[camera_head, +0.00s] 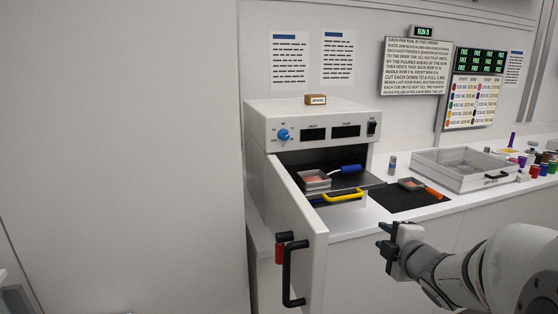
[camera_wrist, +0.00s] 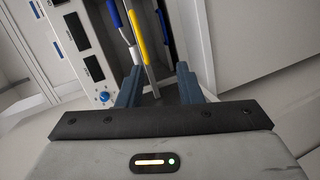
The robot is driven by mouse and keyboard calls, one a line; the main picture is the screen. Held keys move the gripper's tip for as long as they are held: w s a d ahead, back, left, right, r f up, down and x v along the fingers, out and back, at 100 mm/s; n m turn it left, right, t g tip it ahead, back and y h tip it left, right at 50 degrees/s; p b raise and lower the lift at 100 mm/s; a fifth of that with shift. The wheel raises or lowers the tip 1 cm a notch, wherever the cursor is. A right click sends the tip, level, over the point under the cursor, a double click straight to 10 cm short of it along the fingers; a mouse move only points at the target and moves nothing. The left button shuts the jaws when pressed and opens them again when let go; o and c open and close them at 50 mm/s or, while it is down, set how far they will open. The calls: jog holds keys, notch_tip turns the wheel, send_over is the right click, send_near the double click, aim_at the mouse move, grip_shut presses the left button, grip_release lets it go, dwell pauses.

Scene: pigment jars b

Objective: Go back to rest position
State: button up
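My gripper (camera_head: 384,242) is at the end of my arm, in front of the counter at the lower right of the head view. It is apart from the oven and from everything on the counter. In the wrist view its two blue-grey fingers (camera_wrist: 157,88) stand wide apart with nothing between them. The white oven (camera_head: 310,140) stands on the counter with its door (camera_head: 300,225) swung open. A pan with orange contents (camera_head: 314,181) and a blue handle sits on the oven's pulled-out shelf, behind a yellow handle (camera_head: 342,196).
A dark mat (camera_head: 400,202) with an orange-handled pan (camera_head: 412,184) lies right of the oven. A clear-lidded box (camera_head: 466,168) and several coloured jars (camera_head: 535,168) stand farther right. The open door, with a black handle (camera_head: 289,275), juts forward. The floor area at left looks clear.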

jog(key=s+a+f+m+g, duration=0.2)
jog(key=s+a+m+g, duration=0.1)
jog(key=s+m, duration=0.3)
jog(key=s+a+f+m+g+h+p, duration=0.1)
jog(key=s+a+f+m+g, duration=0.1)
jog(key=s+m+g, duration=0.3)
jog(key=s+a+f+m+g, duration=0.2)
jog(key=s+a+m+g, duration=0.2)
jog(key=s+m, duration=0.3)
jog(key=s, duration=0.4)
jog(key=shift+s+a+h, duration=0.15)
jog(key=shift+h, duration=0.25)
